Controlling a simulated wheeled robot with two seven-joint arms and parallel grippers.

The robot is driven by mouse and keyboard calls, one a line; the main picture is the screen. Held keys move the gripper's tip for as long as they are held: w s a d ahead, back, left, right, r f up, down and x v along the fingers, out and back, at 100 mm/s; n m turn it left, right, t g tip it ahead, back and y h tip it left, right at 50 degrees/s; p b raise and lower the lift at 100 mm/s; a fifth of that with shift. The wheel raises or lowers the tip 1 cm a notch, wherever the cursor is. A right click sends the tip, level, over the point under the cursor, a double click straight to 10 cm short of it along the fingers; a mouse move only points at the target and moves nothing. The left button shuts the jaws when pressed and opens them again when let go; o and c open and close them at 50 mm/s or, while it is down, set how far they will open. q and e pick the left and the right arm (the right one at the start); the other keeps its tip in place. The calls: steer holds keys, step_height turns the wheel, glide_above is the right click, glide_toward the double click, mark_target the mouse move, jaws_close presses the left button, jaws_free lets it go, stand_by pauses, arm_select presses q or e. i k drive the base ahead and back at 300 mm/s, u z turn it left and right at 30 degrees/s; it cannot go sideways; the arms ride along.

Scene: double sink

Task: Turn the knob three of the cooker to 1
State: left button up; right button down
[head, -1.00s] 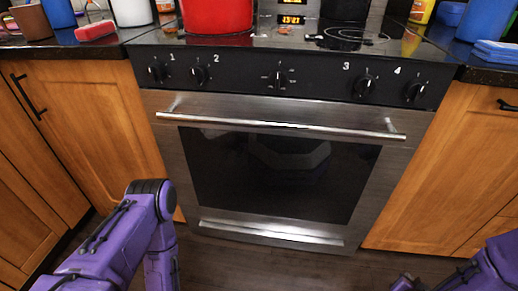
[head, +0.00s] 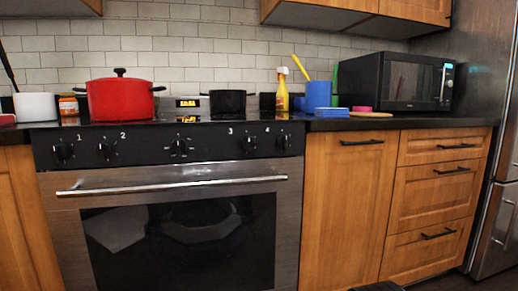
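The cooker (head: 180,227) has a black front panel with a row of dark knobs, above a steel oven door. Knob three (head: 249,144) sits right of the panel's middle, below the white number 3; its exact pointer angle is too small to read. Knob four (head: 283,143) is to its right, and the middle knob (head: 179,148) is to its left. Knobs one (head: 63,152) and two (head: 106,151) are at the left end. Neither of my grippers shows in the head view.
A red pot (head: 120,98) and a black pot (head: 228,102) stand on the cooktop. A yellow bottle (head: 282,90), a blue cup (head: 318,95) and a microwave (head: 392,82) stand on the right counter. The oven door handle (head: 175,185) sticks out below the knobs.

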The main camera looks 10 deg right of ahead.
mark_target(247, 144)
steer(key=z, duration=2.1)
steer(key=i, duration=1.3)
steer(key=u, duration=1.2)
